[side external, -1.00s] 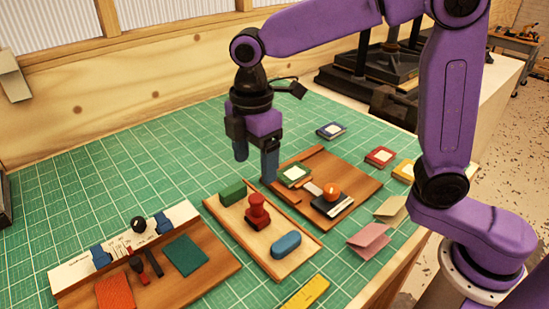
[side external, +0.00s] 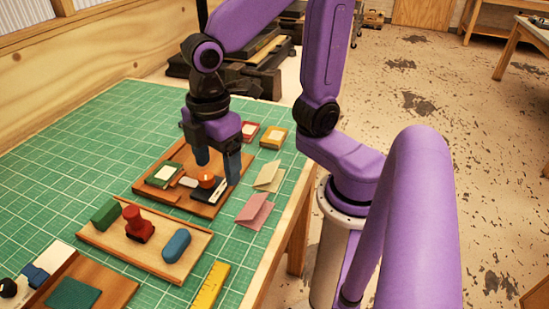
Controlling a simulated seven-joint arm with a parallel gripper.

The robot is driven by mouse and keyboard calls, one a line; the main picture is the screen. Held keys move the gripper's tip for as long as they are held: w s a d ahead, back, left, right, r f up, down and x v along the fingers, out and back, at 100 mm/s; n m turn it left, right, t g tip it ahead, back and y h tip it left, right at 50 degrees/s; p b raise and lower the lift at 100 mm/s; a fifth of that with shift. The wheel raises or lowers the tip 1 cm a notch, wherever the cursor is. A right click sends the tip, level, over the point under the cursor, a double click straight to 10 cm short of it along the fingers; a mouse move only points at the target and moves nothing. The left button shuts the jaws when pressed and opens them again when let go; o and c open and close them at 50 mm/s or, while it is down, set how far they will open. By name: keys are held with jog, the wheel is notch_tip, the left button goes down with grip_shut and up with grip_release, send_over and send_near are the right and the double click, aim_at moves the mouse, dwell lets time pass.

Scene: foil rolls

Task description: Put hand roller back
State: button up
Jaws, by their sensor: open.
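I cannot tell for sure which item is the hand roller. The likeliest is the piece with a round orange knob (side external: 206,178), a pale strip and a dark block, lying on a wooden board (side external: 206,208). My gripper (side external: 218,168) points down over this board, its two blue fingers apart and empty. One finger is behind and left of the orange knob, the other to its right near the dark block. Whether either touches anything is unclear. A green-edged card (side external: 165,175) lies on the board left of the knob.
A wooden tray (side external: 104,243) in front holds a green block (side external: 105,214), a red stamp (side external: 137,224) and a blue rounded piece (side external: 177,245). Pink (side external: 254,210) and tan (side external: 268,176) folded cards lie right of the board. A yellow ruler (side external: 210,286) lies near the table edge. Open green mat lies left.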

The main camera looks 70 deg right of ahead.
jog(key=s+d+f+m, duration=0.1)
jog(key=s+d+f, duration=0.1)
jog(key=s+d, duration=0.5)
jog(key=shift+s+f+m, duration=0.25)
jog(key=shift+s+m, duration=0.15)
jog(key=shift+s, duration=0.45)
